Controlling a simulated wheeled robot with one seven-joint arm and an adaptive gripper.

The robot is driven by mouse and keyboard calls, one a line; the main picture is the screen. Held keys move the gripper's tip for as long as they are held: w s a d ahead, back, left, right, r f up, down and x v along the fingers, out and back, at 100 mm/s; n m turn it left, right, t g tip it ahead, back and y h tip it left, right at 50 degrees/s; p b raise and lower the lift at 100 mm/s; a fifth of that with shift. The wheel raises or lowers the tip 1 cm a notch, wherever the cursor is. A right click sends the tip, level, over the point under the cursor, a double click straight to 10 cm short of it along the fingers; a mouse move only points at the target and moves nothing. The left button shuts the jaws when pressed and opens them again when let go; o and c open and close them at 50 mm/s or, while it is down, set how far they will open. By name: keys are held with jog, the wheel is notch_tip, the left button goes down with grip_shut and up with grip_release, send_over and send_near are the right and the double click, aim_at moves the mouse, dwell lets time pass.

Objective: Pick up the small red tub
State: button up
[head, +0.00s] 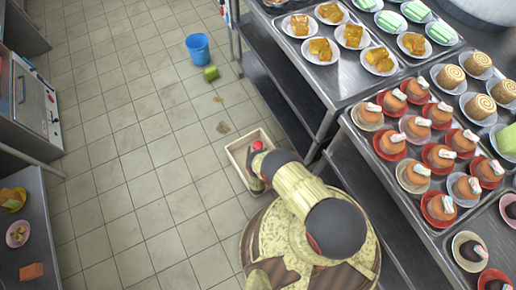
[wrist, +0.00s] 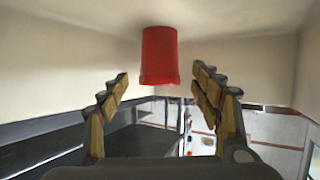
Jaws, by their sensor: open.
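The small red tub (wrist: 160,55) shows in the wrist view just beyond my gripper (wrist: 160,84), centred between its two fingers. Its wider, rimmed end points down in that picture. The fingers are spread wide, with clear space on both sides of the tub and nothing held. My fingers are hard to make out in that view.
Steel tables with plated cakes (head: 440,152) and desserts stand close on the right, with dark shelving beneath. A blue bucket (head: 198,49) and a green block (head: 211,73) are on the tiles farther off. Counters line the left edge. The tiled floor between is mostly clear.

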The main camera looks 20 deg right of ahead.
jog(key=b+x, duration=0.1)
jog(key=x, duration=0.2)
jog(key=shift+d+f, duration=0.1)
jog(key=shift+f, duration=0.05)
jog(key=c, duration=0.3)
jog(key=c, duration=1)
